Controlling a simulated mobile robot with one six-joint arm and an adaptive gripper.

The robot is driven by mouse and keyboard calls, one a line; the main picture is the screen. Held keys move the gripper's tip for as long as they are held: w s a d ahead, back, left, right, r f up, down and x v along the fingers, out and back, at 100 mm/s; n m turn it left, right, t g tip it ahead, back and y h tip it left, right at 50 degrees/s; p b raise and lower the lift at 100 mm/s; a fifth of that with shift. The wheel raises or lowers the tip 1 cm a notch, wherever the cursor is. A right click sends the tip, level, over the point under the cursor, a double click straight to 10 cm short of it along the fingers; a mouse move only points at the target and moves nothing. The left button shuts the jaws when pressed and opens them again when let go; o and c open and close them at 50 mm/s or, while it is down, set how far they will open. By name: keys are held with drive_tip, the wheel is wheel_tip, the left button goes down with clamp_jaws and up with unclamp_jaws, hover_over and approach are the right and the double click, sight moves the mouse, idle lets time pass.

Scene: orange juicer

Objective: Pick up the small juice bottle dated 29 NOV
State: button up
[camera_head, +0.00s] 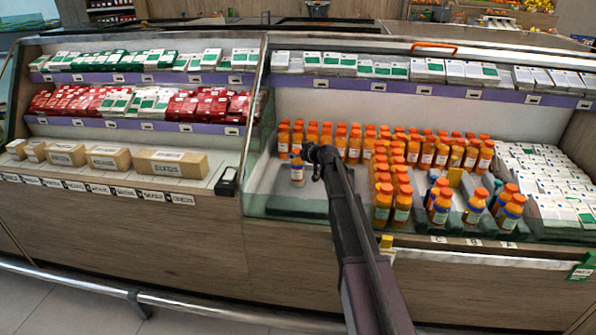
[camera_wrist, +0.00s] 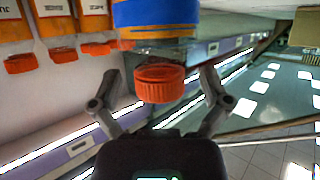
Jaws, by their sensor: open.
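A lone small juice bottle (camera_head: 297,172) with an orange cap and a pale label stands at the front of the case's left part, apart from the others. My gripper (camera_head: 312,153) is just beside its top. In the wrist view the picture is inverted, and a bottle with a blue band (camera_wrist: 155,14) hangs cap-down. Its orange cap (camera_wrist: 160,84) shows between the open fingers of my gripper (camera_wrist: 160,76). I cannot tell whether the fingers touch it. No date is legible, so I cannot tell which bottle reads 29 NOV.
Several rows of orange juice bottles (camera_head: 425,150) stand to the right, with blue-banded ones (camera_head: 440,205) near the front edge. More bottles (camera_wrist: 62,55) show at the left of the wrist view. White cartons (camera_head: 545,185) lie at far right. Brown boxes (camera_head: 170,163) are at left.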

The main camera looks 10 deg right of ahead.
drive_tip(key=shift+d, duration=0.1)
clamp_jaws()
idle(0.3)
drive_tip(key=shift+r, duration=0.2)
wheel_tip(320, 180, up, 3)
drive_tip(key=p, duration=0.3)
drive_tip(key=s+d+r+p, duration=0.1)
drive_tip(key=s+d+p, duration=0.1)
drive_tip(key=s+d, duration=0.7)
drive_tip(key=s, duration=0.4)
drive_tip(key=shift+r, duration=0.5)
